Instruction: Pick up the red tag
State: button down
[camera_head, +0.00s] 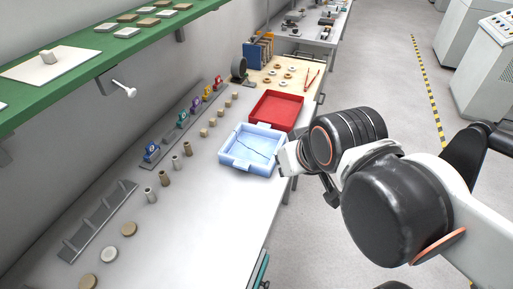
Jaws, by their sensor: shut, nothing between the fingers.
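A small red piece (218,82), which looks like the red tag, stands at the far end of a row of coloured pieces along the back of the grey bench (215,215). It is too small to make out its shape. My gripper (285,161) is at the right edge of the blue tray (228,159), well to the right of and nearer than the red piece. The gripper is shut and empty, and my wrist partly hides its fingers. I cannot tell its height over the tray.
A red tray (290,95) lies behind the blue tray. Blue (152,151), teal (183,119), purple and yellow pieces stand in line with the red one. Small blocks and cylinders stand in front of them. A green shelf (75,42) overhangs the back left.

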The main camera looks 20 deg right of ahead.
aim_at(218, 80)
jog(key=i+l+u, duration=0.1)
jog(key=u, duration=0.4)
jog(key=i+l+u, duration=0.2)
jog(key=l, duration=0.2)
jog(key=i+l+u, duration=0.15)
jog(key=l, duration=0.2)
jog(key=i+l+u, duration=0.2)
jog(key=l, duration=0.25)
jog(key=l+u, duration=0.2)
jog(key=l, duration=0.2)
jog(key=i+l, duration=0.1)
jog(key=l, duration=0.45)
jog(key=i+l, duration=0.1)
jog(key=l, duration=0.45)
jog(key=i+l, duration=0.1)
jog(key=l, duration=0.5)
